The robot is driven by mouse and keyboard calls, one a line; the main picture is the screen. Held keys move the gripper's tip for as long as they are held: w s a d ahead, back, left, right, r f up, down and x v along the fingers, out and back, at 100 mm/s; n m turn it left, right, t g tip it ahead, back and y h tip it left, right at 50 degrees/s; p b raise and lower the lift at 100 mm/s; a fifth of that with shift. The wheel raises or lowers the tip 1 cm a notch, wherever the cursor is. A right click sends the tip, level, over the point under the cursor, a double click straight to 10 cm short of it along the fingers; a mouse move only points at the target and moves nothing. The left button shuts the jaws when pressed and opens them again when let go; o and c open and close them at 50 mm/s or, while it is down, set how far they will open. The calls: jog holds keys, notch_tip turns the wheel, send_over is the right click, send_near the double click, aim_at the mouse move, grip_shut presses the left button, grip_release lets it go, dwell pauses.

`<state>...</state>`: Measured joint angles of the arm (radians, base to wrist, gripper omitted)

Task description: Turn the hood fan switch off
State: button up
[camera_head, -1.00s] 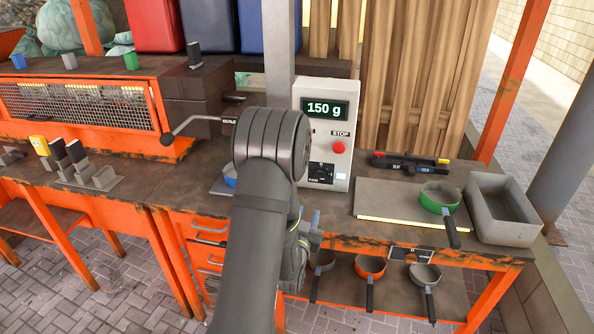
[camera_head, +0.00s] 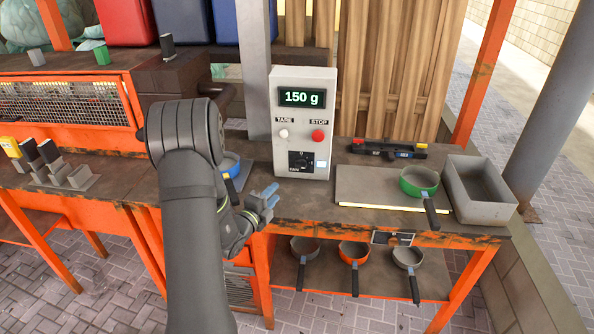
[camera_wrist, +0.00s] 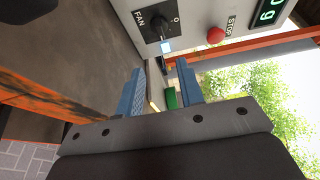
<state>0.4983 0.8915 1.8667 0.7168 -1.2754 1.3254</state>
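The fan switch (camera_head: 301,161) is a black rotary knob on a black plate, marked FAN, low on the front of a grey control box (camera_head: 282,75). It also shows in the wrist view (camera_wrist: 154,27), near the top, with a small "0" mark to its right. My gripper (camera_head: 268,195) is in front of the box, lower and to the left of the switch, over the front part of the bench. In the wrist view its two blue fingers (camera_wrist: 160,66) are apart with nothing between them. They do not touch the switch.
The box has a white TARE button (camera_head: 283,134), a red STOP button (camera_head: 318,136) and a display reading 150 g. A blue pan (camera_head: 229,164) lies left of the box. A green pan (camera_head: 418,181) and a grey bin (camera_head: 480,190) stand to the right.

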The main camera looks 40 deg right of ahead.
aim_at(299, 168)
jog(key=x, duration=1.5)
jog(key=shift+d, duration=0.1)
jog(key=shift+c, duration=0.4)
grip_shut()
